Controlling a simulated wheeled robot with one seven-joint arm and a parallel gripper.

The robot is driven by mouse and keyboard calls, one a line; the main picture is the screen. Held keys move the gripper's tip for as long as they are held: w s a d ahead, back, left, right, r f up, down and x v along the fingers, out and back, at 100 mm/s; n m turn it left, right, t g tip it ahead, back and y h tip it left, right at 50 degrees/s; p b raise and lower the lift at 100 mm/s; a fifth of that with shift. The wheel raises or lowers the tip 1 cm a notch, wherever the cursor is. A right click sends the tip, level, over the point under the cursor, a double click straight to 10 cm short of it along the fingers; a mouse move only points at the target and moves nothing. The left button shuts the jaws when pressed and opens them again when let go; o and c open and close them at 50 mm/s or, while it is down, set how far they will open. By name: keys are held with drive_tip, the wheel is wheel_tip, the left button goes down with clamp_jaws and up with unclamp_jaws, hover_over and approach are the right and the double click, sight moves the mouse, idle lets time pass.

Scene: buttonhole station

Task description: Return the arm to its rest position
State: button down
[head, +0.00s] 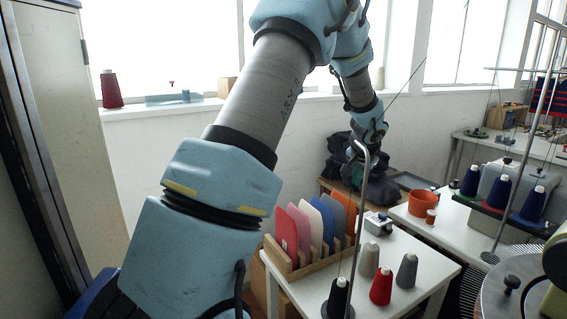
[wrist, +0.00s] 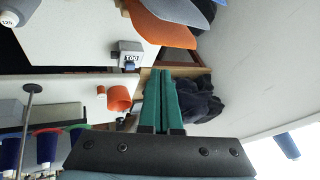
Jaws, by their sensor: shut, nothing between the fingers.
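My arm rises from the lower left of the head view, bends at the top and hangs down towards the back of the tables. My gripper (head: 353,176) is at its far end, in front of a dark cloth heap (head: 384,184) and partly hidden by a bent metal rod. In the wrist view the two green fingers of my gripper (wrist: 165,72) lie side by side, shut and with nothing held. The dark cloth (wrist: 200,100) shows beside them.
A white table (head: 408,252) holds a wooden rack (head: 292,268) of coloured panels, several thread cones and a small counter (head: 378,223). An orange bowl (head: 424,203) stands on the table behind. The bent metal rod (head: 359,220) rises close to my gripper. The wall is behind.

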drive_tip(key=s+a+r+n+g+y, duration=0.15)
drive_tip(key=s+a, duration=0.25)
drive_tip(key=a, duration=0.5)
drive_tip(key=s+a+n, duration=0.3)
drive_tip(key=s+a, duration=0.2)
drive_tip(key=a, duration=0.3)
drive_tip(key=s+a+n+g, duration=0.2)
drive_tip(key=s+a+n, duration=0.2)
drive_tip(key=s+a, duration=0.95)
drive_tip(key=s+d+f+g+b, duration=0.1)
drive_tip(key=s+f+b, duration=0.3)
drive_tip(key=f+b, duration=0.6)
wheel_tip(320, 180, down, 2)
drive_tip(key=shift+d+f, duration=0.1)
drive_tip(key=shift+d, duration=0.15)
drive_tip(key=shift+s+h, duration=0.1)
drive_tip(key=shift+h, duration=0.15)
